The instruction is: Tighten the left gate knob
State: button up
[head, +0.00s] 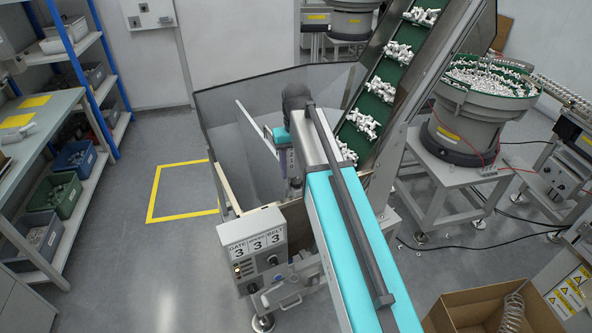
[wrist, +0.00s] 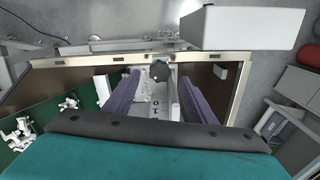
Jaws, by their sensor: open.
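In the wrist view, a dark lobed knob (wrist: 159,71) sits near the hopper's edge, above a pale plate with digits (wrist: 155,104). My gripper (wrist: 160,82) is open, its two purple fingers to the left and right of the knob's line, with clear gaps. Whether the fingertips reach the knob's depth, I cannot tell. Nothing is held. In the head view, my gripper (head: 277,140) is over the hopper, mostly hidden by my own arm. A strip with digits (head: 291,160) shows beside it. I cannot make out the knob there.
The grey hopper (head: 222,110) surrounds the gripper area, with the green cleated belt (head: 379,88) of parts rising at right. A control box (head: 254,245) reading 3, 3, 3 stands in front. A cardboard box (head: 470,308) is at lower right. Floor at left is clear.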

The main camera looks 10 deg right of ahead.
aim_at(296, 180)
notch_tip(296, 180, up, 9)
jog(key=p, duration=0.3)
jog(key=shift+f, duration=0.2)
dwell(0.5)
